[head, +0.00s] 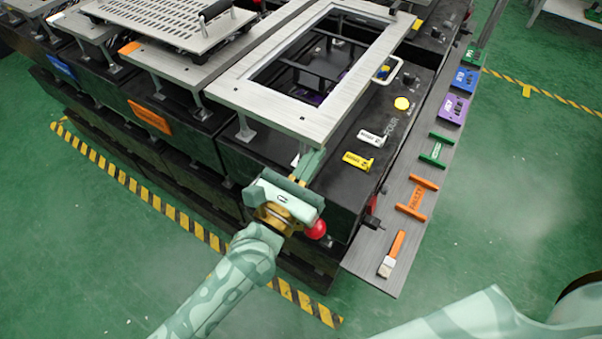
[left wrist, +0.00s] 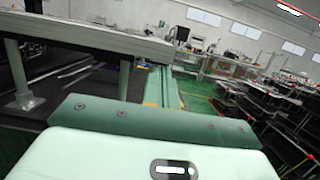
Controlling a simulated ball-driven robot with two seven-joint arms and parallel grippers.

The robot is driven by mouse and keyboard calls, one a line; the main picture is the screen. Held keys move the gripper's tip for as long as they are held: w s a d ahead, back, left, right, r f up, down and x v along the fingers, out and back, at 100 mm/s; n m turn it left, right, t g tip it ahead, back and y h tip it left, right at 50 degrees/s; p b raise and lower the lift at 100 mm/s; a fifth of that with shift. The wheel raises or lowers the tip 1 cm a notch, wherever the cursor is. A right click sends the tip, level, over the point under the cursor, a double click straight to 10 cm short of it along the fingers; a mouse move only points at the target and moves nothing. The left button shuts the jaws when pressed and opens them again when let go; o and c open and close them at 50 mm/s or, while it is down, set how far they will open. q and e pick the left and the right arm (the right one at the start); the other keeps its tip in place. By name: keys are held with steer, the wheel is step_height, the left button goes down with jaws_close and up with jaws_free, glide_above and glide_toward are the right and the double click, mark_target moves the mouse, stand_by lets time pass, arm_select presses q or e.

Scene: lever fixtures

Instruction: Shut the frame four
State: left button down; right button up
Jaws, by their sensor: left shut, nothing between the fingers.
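The grey metal frame (head: 272,112), with a rectangular opening, stands raised above the black box marked FOUR (head: 300,185). A short post shows under its near left corner, and a gap shows between frame and box. In the left wrist view the frame's edge (left wrist: 100,38) crosses the upper left. My left gripper (head: 312,163) is shut and empty, just below the frame's near right corner. In the left wrist view its fingers (left wrist: 165,88) point forward to the right of the frame's edge; whether they touch it I cannot tell. My right gripper is out of view.
A red ball knob (head: 316,229) sits close beside my left gripper. A grey side shelf (head: 375,268) holds coloured tags and a brush (head: 391,255). Other fixtures stand left; green floor is clear in front.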

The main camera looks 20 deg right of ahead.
arm_select(q)
steer(key=shift+w+d, duration=0.15)
steer(key=shift+d, duration=0.05)
steer(key=shift+r+n+t+y+p, duration=0.3)
steer(key=shift+r+n+p, duration=0.3)
steer(key=shift+r+p, duration=0.25)
